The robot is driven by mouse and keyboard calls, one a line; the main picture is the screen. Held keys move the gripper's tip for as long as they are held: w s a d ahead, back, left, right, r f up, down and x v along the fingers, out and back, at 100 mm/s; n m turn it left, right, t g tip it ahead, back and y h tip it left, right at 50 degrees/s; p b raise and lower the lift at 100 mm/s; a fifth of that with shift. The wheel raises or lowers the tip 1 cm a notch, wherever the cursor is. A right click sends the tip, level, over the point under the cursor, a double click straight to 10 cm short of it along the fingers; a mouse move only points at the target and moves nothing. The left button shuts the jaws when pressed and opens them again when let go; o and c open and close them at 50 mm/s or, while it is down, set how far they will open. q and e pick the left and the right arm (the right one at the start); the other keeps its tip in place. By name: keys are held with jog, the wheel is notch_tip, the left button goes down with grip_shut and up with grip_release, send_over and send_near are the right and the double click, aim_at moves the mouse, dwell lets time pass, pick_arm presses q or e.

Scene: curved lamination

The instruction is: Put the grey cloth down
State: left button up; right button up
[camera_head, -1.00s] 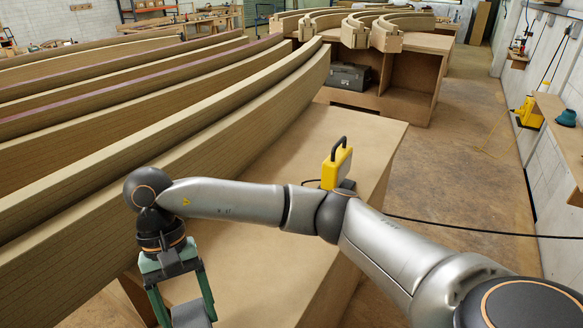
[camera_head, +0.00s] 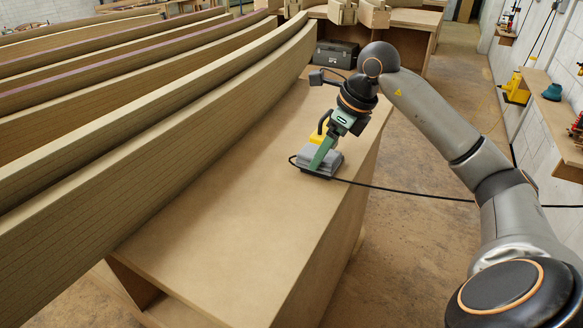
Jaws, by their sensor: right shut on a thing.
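The grey cloth (camera_head: 309,157) looks like a small folded pad, low over the wooden bench top (camera_head: 230,200). My right gripper (camera_head: 322,155) has green fingers and points down, shut on the cloth. The cloth sits right in front of the yellow work lamp (camera_head: 317,137), which the gripper and cloth partly hide. I cannot tell whether the cloth touches the bench or the lamp's dark base. My left gripper is not in view.
Long curved laminated beams (camera_head: 200,130) run along the bench's left side. A black cable (camera_head: 400,191) trails from the lamp off the bench to the right. A dark toolbox (camera_head: 336,54) stands behind. The near bench top is clear.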

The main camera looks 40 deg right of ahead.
jog(key=w+a+f, duration=0.1)
jog(key=a+f, duration=0.1)
jog(key=a, duration=0.2)
jog(key=w+a+f+p, duration=0.1)
jog(key=a+f, duration=0.2)
jog(key=a, duration=0.1)
jog(key=w+a+f+p, duration=0.1)
jog(key=a+f, duration=0.2)
jog(key=a, duration=0.1)
jog(key=shift+f, duration=0.2)
jog(key=f, duration=0.1)
jog(key=a+f+p, duration=0.1)
jog(key=f, duration=0.1)
jog(key=shift+f, duration=0.7)
jog(key=shift+w, duration=0.1)
jog(key=shift+f, duration=0.1)
jog(key=o, duration=1.2)
jog(key=shift+o, duration=0.2)
